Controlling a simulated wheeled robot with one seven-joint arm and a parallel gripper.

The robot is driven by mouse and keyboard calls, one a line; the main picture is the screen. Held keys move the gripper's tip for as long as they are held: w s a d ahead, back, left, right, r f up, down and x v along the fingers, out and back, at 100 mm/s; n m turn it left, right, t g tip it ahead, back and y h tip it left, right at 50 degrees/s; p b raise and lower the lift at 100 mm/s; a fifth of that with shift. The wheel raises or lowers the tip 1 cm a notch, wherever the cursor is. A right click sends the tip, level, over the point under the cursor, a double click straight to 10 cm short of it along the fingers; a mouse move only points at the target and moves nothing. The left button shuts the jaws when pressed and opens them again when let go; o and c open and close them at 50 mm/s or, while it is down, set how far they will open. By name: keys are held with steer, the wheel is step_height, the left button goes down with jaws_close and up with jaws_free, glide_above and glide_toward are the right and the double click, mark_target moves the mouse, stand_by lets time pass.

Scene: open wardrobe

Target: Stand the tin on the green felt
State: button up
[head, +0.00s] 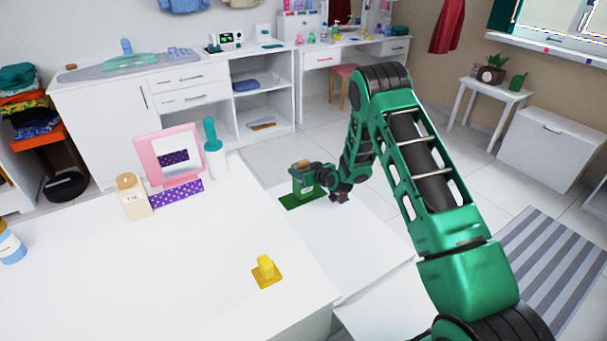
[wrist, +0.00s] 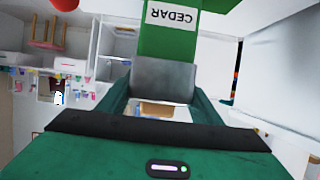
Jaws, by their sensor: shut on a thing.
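The green tin (head: 302,183) has a brown top and a white label, and looks upright in the head view. In the wrist view the tin (wrist: 165,40) shows its "CEDAR" label upside down. My gripper (head: 319,179) is shut on the tin from its right side; a grey finger pad (wrist: 163,78) lies against it in the wrist view. The dark green felt (head: 291,202) lies on the lower white surface. The tin is at the felt's back part, covering some of it. I cannot tell whether its base touches the felt.
A yellow block-like thing (head: 265,270) sits on the nearer white top (head: 200,285). The white surface (head: 345,240) in front of the felt is clear.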

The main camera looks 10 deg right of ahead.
steer(key=shift+f, duration=0.7)
steer(key=o, duration=1.4)
steer(key=s+d+r+m+g+h, duration=0.1)
steer(key=s+d+r+g, duration=0.1)
steer(key=s+d+r, duration=0.6)
steer(key=s+d+r+g+h, duration=0.1)
steer(key=s+d+r+g, duration=0.15)
steer(key=s+r, duration=0.7)
steer(key=s+d+r+m+g+h, duration=0.1)
steer(key=s+d+r+g, duration=0.25)
steer(key=s, duration=1.05)
steer(key=s+d+r+m+g, duration=0.1)
steer(key=s+r+m, duration=0.1)
steer(key=s, duration=0.8)
steer(key=s+d+r+m+g, duration=0.2)
steer(key=s+r+m, duration=0.1)
steer(key=s, duration=0.8)
steer(key=s+d+r+m+g+h, duration=0.1)
steer(key=s+r+m, duration=0.1)
steer(key=s, duration=0.9)
steer(key=shift+d+r+m+g, duration=0.35)
steer(key=shift+d+m+g, duration=0.05)
steer(key=shift+m, duration=0.1)
